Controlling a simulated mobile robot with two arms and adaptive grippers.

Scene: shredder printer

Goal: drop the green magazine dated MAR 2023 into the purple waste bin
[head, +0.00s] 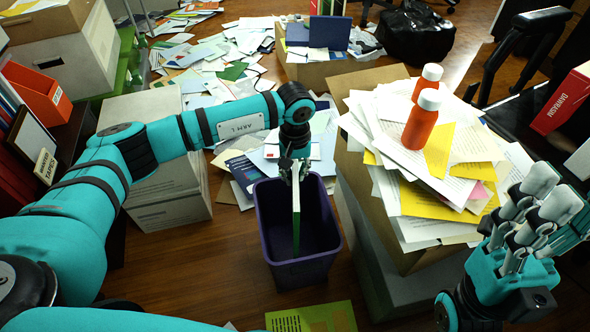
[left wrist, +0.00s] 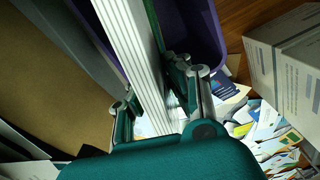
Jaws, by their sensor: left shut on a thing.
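The purple waste bin (head: 283,271) stands upright on the floor in the middle of the head view, its mouth open upward. My left gripper (head: 294,172) is above the bin's mouth and shut on a magazine (head: 296,222) with a green cover. The magazine hangs upright, seen nearly edge-on, its lower part within the bin's outline. In the left wrist view its pale page edges (left wrist: 135,40) pass between the fingers, beside the purple bin (left wrist: 198,30). Its date cannot be read. My right gripper (head: 540,215) is open and empty at the lower right.
A carton piled with papers (head: 400,215) and orange bottles (head: 422,120) stands right of the bin. A grey box (head: 165,190) stands to the left. Loose papers (head: 205,65) cover the floor behind. A green printed item (head: 312,318) lies in front of the bin.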

